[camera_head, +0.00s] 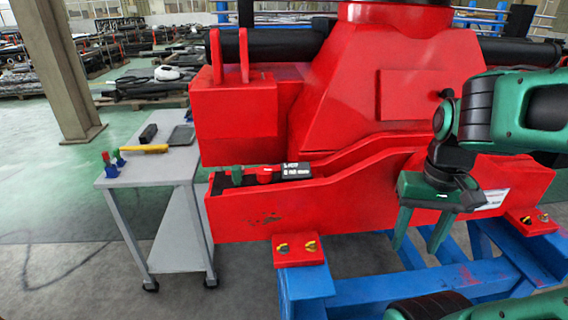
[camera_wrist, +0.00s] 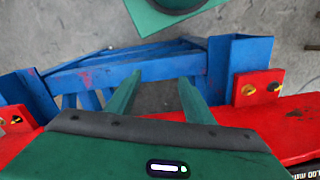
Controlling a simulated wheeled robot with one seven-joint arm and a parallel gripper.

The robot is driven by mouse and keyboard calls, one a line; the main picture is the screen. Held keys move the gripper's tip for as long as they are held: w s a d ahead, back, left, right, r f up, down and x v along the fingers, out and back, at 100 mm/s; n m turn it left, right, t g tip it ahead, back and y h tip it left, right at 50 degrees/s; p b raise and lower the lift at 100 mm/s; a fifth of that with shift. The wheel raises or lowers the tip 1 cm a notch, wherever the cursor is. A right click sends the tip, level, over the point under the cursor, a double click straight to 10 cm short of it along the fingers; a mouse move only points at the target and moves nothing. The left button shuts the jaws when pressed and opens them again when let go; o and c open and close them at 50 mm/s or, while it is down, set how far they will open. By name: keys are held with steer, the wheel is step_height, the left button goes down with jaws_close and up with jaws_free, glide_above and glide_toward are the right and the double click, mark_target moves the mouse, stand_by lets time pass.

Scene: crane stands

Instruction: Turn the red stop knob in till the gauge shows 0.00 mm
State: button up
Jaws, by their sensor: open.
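The red stop knob (camera_head: 265,174) sits on a ledge of the red crane body, between a green knob (camera_head: 237,175) and a black gauge box (camera_head: 295,171). The gauge has small pale lettering that I cannot read reliably in the head view. A black edge with pale lettering (camera_wrist: 305,173) is cut off at the lower right of the wrist view. My green gripper (camera_head: 418,248) hangs at the right, pointing down, well apart from the knob. Its two fingers are spread and empty, also in the wrist view (camera_wrist: 160,82). The stop knob is not visible in the wrist view.
A blue support frame (camera_head: 380,290) with red pads (camera_head: 300,250) stands below the gripper. The red crane wall (camera_head: 330,215) rises beside it. A grey trolley (camera_head: 150,172) at the left carries small coloured pieces, a black block and a yellow item. Grey floor is clear before the trolley.

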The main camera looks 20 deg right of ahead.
steer(key=shift+w+f, duration=0.25)
steer(key=shift+w, duration=0.35)
